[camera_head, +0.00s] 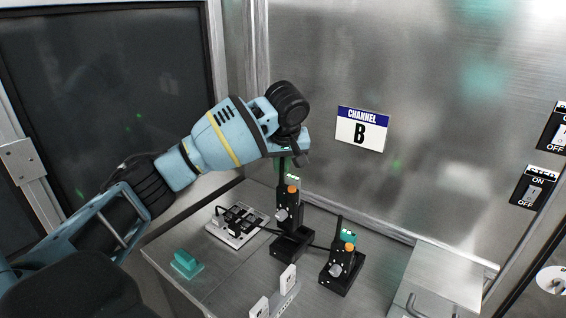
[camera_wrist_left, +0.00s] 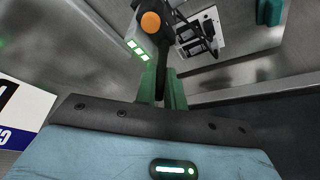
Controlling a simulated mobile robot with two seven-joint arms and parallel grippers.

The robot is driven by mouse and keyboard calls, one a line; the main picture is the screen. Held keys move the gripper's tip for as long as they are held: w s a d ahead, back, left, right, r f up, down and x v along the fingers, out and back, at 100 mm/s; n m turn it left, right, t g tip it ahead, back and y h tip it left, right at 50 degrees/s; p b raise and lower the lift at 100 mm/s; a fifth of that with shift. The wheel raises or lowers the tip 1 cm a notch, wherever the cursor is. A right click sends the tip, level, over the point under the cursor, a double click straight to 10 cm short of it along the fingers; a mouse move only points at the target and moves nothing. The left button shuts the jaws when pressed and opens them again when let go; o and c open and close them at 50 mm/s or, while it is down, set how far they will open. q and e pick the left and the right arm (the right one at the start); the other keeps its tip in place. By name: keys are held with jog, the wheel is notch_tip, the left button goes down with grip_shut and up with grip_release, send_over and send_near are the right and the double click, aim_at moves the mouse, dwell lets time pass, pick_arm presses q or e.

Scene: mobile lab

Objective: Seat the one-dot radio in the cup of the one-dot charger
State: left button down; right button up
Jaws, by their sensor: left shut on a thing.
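My left gripper (camera_head: 286,165) points down and is shut on the antenna of a black radio (camera_head: 289,211) with an orange knob and green lights. In the left wrist view the green fingers (camera_wrist_left: 163,88) close around the antenna, and the radio's orange knob (camera_wrist_left: 150,22) shows beyond them. This radio stands upright over a black charger (camera_head: 291,245); I cannot tell whether its foot is fully in the cup. A second black radio (camera_head: 347,253) stands in another charger (camera_head: 338,282) to the right. The dot marks are too small to read. My right gripper is not in view.
A pale bracket (camera_head: 284,290) is at the front. A handled metal box (camera_head: 447,274) stands right.

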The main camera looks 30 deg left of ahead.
aim_at(282, 196)
pick_arm(q)
jog(key=shift+w+f, duration=0.1)
jog(key=shift+f, duration=4.9)
jog(key=c, duration=1.4)
grip_release()
jog(key=shift+v, duration=3.9)
jog(key=shift+f, duration=0.1)
